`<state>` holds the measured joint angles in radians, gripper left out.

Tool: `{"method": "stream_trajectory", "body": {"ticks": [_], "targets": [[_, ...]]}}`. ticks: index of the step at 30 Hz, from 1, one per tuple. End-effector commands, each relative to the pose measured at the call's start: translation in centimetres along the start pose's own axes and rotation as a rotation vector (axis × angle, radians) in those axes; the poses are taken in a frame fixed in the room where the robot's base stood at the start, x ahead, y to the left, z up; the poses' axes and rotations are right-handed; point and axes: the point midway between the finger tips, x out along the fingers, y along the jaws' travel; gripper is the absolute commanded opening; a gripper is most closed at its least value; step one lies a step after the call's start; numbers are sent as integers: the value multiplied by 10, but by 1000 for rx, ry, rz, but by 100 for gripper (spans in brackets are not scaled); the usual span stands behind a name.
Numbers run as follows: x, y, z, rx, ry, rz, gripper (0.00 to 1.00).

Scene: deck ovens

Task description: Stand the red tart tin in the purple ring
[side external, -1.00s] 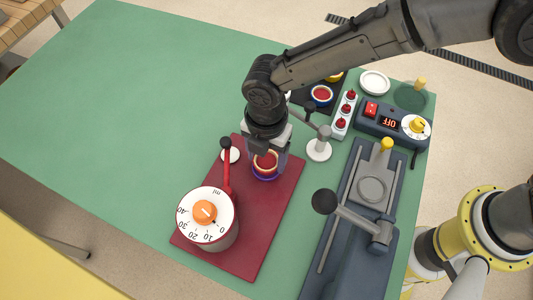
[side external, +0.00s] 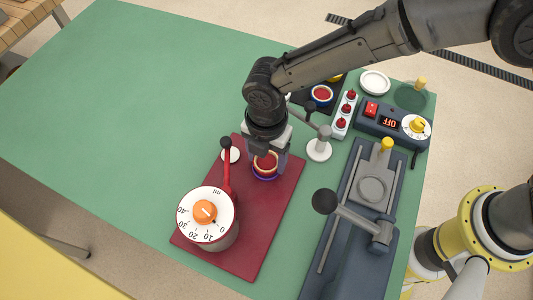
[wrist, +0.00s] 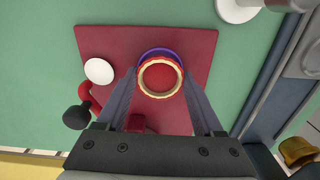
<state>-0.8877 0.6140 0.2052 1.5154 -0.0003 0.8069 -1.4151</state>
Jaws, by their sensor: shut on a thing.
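The red tart tin (side external: 266,162), a round tin with a red inside and a cream rim, is upright between the fingers of my gripper (side external: 268,160). In the wrist view the gripper (wrist: 160,84) is shut on the tin (wrist: 160,77) from both sides. The purple ring (side external: 265,177) is directly beneath the tin on the dark red board; in the wrist view its far edge (wrist: 158,51) shows past the tin's rim. The tin hides most of the ring, so I cannot tell whether it is seated or slightly above.
The dark red board (side external: 255,235) carries a dial dispenser (side external: 207,215) with a red lever and a white disc (side external: 230,155). A grey lever press (side external: 372,190) stands right. A blue-rimmed tin (side external: 321,95) lies behind. The green table is clear at left.

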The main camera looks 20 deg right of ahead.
Motion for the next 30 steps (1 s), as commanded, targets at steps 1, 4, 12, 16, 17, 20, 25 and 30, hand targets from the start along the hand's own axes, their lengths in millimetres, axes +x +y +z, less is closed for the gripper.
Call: {"method": "stream_trajectory", "body": {"ticks": [1,4,12,16,17,20,25,30], "targets": [[1,0,0,0,0,0,12],[3,0,0,0,0,0,12],[7,0,0,0,0,0,72],[7,0,0,0,0,0,81],[7,0,0,0,0,0,81],[7,0,0,0,0,0,81],[3,0,0,0,0,1,81],[-9,1,0,0,0,2,81]]}}
